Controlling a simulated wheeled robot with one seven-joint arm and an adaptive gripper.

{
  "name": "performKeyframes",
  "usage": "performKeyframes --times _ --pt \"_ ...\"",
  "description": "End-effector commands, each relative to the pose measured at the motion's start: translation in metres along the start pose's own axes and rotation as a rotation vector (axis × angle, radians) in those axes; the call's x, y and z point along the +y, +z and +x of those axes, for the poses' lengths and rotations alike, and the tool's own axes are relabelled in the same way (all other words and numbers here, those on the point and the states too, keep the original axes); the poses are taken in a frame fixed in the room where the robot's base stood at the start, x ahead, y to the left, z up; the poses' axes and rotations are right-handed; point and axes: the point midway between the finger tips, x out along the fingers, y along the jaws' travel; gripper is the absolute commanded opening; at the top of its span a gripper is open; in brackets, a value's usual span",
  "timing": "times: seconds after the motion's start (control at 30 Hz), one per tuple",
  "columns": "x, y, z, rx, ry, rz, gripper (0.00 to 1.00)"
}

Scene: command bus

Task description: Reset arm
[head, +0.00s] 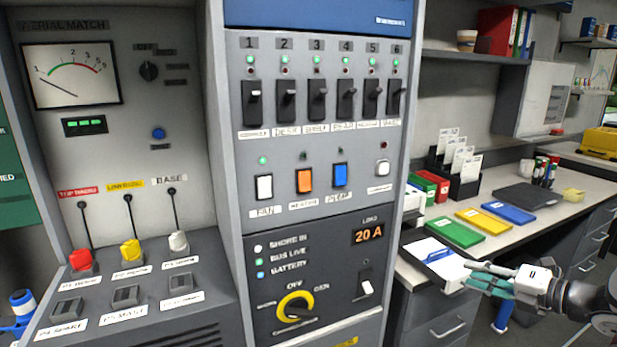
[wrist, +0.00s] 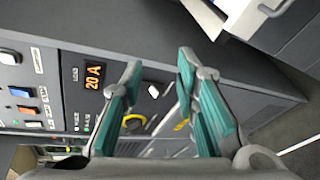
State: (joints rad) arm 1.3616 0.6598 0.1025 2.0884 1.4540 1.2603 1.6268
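My gripper (head: 474,276) shows at the lower right of the head view, in front of the desk and to the right of the power panel (head: 340,215). Its teal-padded fingers point left toward the panel. In the wrist view my gripper (wrist: 160,68) is open, with a clear gap between the fingertips and nothing held. The panel lies beyond the fingers there, with the orange 20 A load display (wrist: 94,77) left of them. My forearm runs out of the head view at the right edge.
The panel carries a row of black breakers (head: 317,100), coloured rocker switches (head: 304,181) and a yellow-ringed rotary knob (head: 296,307). A sloped console (head: 140,290) juts out at left. The desk (head: 410,262) holds a clipboard (head: 440,258), coloured folders (head: 455,232) and a card rack (head: 456,185).

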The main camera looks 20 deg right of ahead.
Motion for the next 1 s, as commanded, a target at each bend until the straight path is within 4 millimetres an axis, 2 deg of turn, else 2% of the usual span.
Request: performKeyframes --times 0.03,0.17,0.3,0.47,0.6,0.7,0.9,1.0 --pt "0.018 -0.008 0.007 0.049 -0.001 -0.068 0.28" --pt "0.065 -0.040 0.024 0.204 0.003 -0.296 0.28" --pt "0.129 -0.094 0.036 0.435 0.041 -0.661 0.28" --pt "0.190 -0.160 0.029 0.697 0.136 -1.118 0.28" --pt "0.231 -0.212 0.008 0.903 0.264 -1.521 0.28" --pt "0.253 -0.242 -0.014 1.035 0.377 -1.811 0.28" --pt "0.287 -0.285 -0.064 1.256 0.656 -2.382 0.28" --pt "0.299 -0.297 -0.090 1.344 0.817 -2.664 0.28"
